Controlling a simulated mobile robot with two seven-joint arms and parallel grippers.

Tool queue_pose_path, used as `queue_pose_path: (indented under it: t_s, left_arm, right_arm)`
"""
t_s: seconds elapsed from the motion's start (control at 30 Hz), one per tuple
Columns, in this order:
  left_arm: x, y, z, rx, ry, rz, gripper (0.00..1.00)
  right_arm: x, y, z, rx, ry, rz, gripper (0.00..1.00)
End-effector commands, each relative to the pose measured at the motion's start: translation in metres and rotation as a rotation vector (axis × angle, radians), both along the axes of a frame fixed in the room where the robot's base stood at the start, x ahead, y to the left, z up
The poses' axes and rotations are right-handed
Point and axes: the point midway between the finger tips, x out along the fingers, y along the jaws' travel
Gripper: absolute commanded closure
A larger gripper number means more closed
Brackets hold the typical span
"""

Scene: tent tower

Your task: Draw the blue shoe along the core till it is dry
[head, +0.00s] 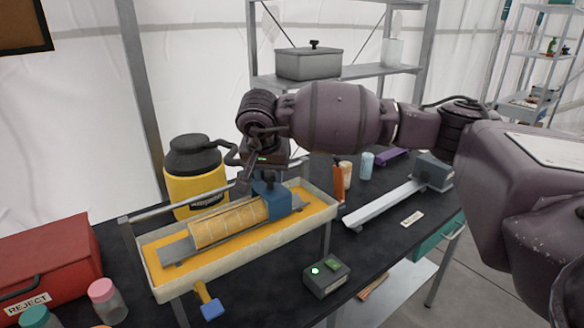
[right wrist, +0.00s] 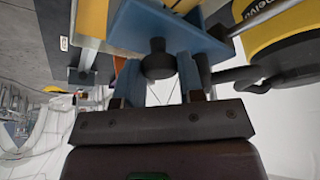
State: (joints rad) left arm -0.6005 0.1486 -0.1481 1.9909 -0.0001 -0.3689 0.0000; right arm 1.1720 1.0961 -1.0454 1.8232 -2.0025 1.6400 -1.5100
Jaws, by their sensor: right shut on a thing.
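The core (head: 228,224) is a pale yellow ribbed cylinder lying lengthwise in a long tray (head: 158,286) with an orange-yellow floor. The blue shoe (head: 274,201) sits at the core's right end, seemingly against it; whether they touch is unclear. My right gripper (head: 264,176) is above the shoe and shut on its dark knob. In the right wrist view the knob (right wrist: 157,60) stands between the two fingers, with the blue shoe (right wrist: 180,32) just beyond. How wet the core is cannot be told. My left gripper is not in view.
A yellow jug (head: 195,188) with a dark hose stands behind the tray. A red REJECT box (head: 45,262) and jars (head: 108,300) are at left. A small grey box (head: 326,281) with a green light stands in front. A pale rail (head: 385,205) lies at right.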

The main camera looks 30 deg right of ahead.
Motion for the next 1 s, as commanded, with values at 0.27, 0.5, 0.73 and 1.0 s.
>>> queue_pose_path:
  t_s: [0.27, 0.5, 0.73, 1.0]
  left_arm:
    - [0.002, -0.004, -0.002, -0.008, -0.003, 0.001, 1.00]
    - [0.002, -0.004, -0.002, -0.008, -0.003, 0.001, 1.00]
    - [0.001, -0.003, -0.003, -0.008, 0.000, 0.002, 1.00]
    - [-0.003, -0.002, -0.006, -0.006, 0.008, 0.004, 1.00]
  right_arm:
    - [-0.001, 0.017, 0.001, -0.003, -0.004, -0.007, 1.00]
    - [-0.001, 0.016, 0.002, -0.003, -0.005, -0.007, 0.57]
    - [-0.001, 0.016, 0.001, -0.003, -0.004, -0.006, 0.40]
    - [-0.003, 0.018, 0.007, -0.002, -0.004, -0.005, 0.40]
